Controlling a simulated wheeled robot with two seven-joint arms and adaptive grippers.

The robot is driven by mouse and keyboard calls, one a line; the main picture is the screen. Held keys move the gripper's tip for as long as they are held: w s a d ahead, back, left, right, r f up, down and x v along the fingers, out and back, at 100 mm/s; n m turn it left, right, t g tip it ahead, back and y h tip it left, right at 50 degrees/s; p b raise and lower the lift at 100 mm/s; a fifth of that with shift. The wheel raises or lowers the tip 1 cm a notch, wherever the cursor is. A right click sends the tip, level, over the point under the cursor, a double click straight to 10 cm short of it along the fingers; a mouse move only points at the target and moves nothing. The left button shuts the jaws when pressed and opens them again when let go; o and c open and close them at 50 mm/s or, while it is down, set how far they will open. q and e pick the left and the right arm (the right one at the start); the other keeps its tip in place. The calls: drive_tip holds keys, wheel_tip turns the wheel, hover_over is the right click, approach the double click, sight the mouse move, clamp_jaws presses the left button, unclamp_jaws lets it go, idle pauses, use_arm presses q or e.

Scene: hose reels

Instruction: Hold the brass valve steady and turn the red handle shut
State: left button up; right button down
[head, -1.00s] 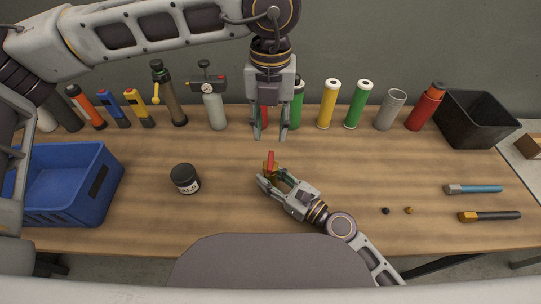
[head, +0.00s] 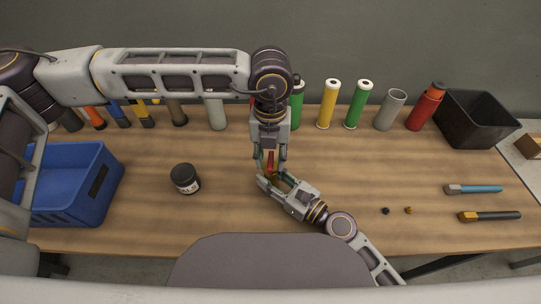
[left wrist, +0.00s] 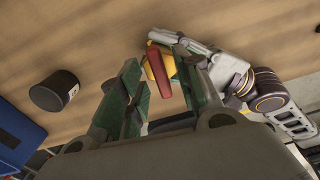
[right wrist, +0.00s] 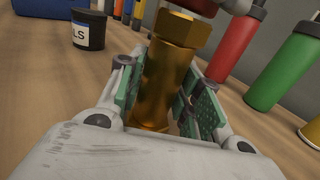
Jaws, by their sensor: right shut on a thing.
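The brass valve (right wrist: 165,80) stands upright in the right wrist view, between the green pads of my right gripper (right wrist: 165,92), which is shut on it. In the left wrist view the red handle (left wrist: 172,68) shows between the spread green-padded fingers and a little beyond. I cannot see any contact. The grippers hide most of the valve in the head view.
A dark jar (head: 185,178) and a blue crate (head: 75,213) stand to the left. Several cylinders line the back, including a yellow one (head: 327,108). A black bin (head: 476,145) and two tools, one blue-handled (head: 480,189), are at right. Table between is mostly clear.

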use_arm(q)
drive_tip(key=shift+f, duration=0.15)
clamp_jaws()
